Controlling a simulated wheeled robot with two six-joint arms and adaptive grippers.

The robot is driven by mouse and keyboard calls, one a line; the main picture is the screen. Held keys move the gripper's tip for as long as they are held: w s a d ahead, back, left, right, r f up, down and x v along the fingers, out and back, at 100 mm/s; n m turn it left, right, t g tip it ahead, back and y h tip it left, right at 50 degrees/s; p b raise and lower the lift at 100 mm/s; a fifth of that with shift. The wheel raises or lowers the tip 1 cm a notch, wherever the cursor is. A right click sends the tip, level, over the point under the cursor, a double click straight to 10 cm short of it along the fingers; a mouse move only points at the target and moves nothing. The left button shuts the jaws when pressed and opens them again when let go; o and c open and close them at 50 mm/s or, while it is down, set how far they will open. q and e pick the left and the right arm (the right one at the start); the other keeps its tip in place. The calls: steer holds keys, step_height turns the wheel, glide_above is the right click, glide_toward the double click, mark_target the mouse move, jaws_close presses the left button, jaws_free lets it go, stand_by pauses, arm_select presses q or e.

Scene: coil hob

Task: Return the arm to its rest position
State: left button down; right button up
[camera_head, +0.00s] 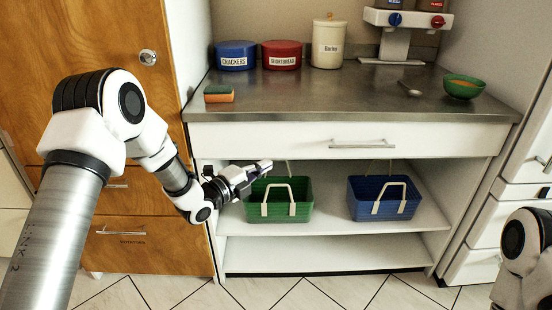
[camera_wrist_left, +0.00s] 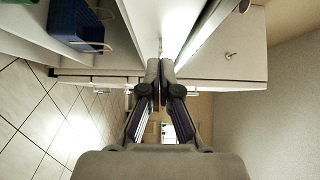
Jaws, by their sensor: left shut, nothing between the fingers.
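My left arm comes in from the left in the head view and bends down at the elbow. My left gripper (camera_head: 264,166) is shut and empty in front of the cabinet, just below the drawer and above the green basket (camera_head: 279,200). Its closed fingertips also show in the left wrist view (camera_wrist_left: 160,66), with nothing between them. I cannot tell whether the gripper touches the basket. Part of my right arm shows at the right edge of the head view; its gripper is out of view.
A blue basket (camera_head: 384,198) stands on the same shelf (camera_head: 330,215) to the right. The counter (camera_head: 340,92) above holds a sponge (camera_head: 219,94), canisters, a spoon (camera_head: 409,89) and a green bowl (camera_head: 463,87). The drawer (camera_head: 350,139) is shut. Wooden cabinets (camera_head: 150,240) stand at left.

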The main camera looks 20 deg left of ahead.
arm_select(q)
steer(key=s+d+f+n+g+y, duration=0.1)
steer(key=s+d+f+g, duration=0.1)
steer(key=s+f, duration=0.5)
steer(key=s+d+f+n+g+y, duration=0.1)
steer(key=s+f+g, duration=0.1)
steer(key=f, duration=0.8)
steer(key=s+a+f+n+g+y, duration=0.15)
steer(key=s+f+n+g, duration=0.25)
steer(key=s+f+n, duration=0.55)
steer(key=s+f+n+g+y, duration=0.2)
steer(key=s+f+g+y, duration=0.3)
steer(key=s, duration=0.9)
steer(key=s+a+n+g, duration=0.3)
steer(key=s+n, duration=0.8)
step_height(320, 180, up, 18)
steer(key=p, duration=1.8)
steer(key=shift+a+f, duration=0.2)
steer(key=shift+f, duration=0.05)
steer(key=shift+w+m, duration=0.15)
steer(key=shift+m, duration=0.1)
